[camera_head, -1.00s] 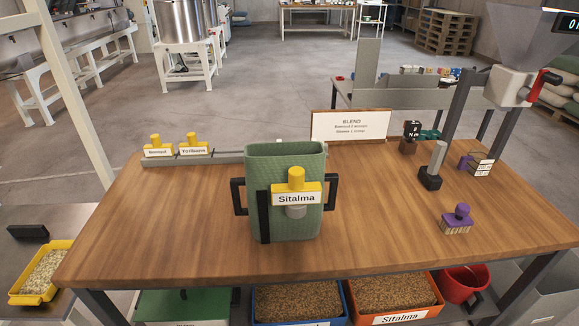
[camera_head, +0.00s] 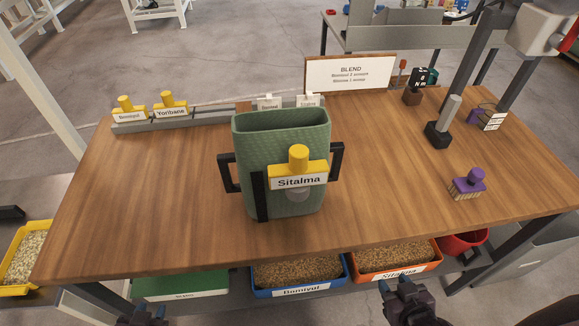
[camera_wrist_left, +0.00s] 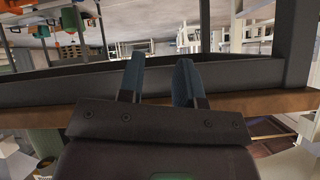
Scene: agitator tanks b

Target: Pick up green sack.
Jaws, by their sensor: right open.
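The green sack (camera_head: 258,150) stands upright and open-topped at the middle of the wooden table. It sits in a black frame with a handle on each side. A yellow-topped tag reading Sitalma (camera_head: 299,180) is on its front. My left gripper (camera_head: 142,314) is at the bottom edge of the head view, low in front of the table and apart from the sack. In the left wrist view its two fingers (camera_wrist_left: 160,75) are spread with nothing between them. My right gripper (camera_head: 396,288) is open and empty, below the table's front edge, right of the sack.
A rail with yellow-knobbed tags (camera_head: 170,104) runs along the back left. A BLEND sign (camera_head: 349,73) stands behind the sack. A purple brush (camera_head: 467,184) and a grey-handled block (camera_head: 440,130) are on the right. Grain trays (camera_head: 297,270) sit beneath the front edge. Table left of the sack is clear.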

